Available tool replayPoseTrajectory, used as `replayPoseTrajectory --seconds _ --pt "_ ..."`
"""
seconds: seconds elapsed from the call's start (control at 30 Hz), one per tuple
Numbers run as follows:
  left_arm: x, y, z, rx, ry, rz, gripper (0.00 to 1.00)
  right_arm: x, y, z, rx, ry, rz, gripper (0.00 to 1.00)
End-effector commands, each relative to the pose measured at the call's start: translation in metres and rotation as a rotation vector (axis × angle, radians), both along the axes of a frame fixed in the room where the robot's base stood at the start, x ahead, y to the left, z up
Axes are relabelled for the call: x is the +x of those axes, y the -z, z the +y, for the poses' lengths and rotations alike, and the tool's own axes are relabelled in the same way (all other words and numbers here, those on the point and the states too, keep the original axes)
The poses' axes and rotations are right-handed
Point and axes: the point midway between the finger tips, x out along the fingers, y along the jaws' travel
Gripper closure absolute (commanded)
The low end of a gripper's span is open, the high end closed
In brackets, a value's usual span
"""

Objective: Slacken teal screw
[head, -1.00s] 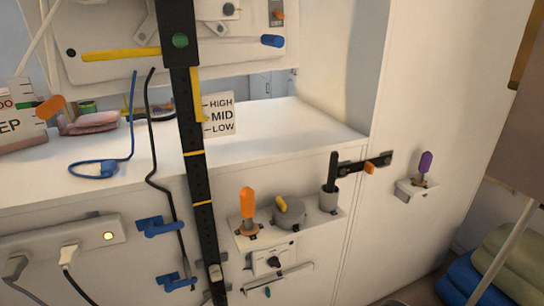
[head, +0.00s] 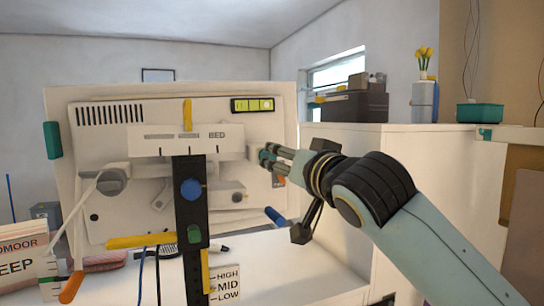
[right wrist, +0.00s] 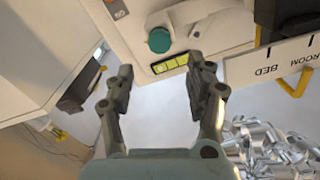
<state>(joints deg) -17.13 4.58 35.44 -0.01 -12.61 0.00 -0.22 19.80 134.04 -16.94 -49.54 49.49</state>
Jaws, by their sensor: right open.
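The teal screw (head: 264,157) has a round knob and sits at the right side of the white panel (head: 105,160). In the head view my right gripper's fingers partly hide it. In the right wrist view the teal knob (right wrist: 159,40) shows whole, beyond the fingertips and between their lines. My right gripper (head: 272,158) is open and points at the panel near the knob. Its two fingers stand apart with nothing between them in the right wrist view (right wrist: 163,80). I cannot tell contact, but the knob looks ungrasped. My left gripper is out of view.
A yellow-green level (head: 252,105) is above the screw. A white BED plate (head: 185,139) and a black upright post (head: 190,225) stand to its left. A blue handle (head: 275,216) is below. A white cabinet (head: 420,170) stands at the right.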

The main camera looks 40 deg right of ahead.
Motion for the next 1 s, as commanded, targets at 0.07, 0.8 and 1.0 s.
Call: replayPoseTrajectory --seconds 0.07,0.8,1.0 --pt "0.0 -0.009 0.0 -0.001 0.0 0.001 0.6 0.017 -0.003 -0.004 0.001 0.002 0.001 0.45" --pt "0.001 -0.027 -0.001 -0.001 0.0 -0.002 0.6 0.074 0.001 -0.018 0.0 0.0 0.003 0.49" --pt "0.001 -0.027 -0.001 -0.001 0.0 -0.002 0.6 0.074 0.001 -0.018 0.0 0.0 0.003 0.75"
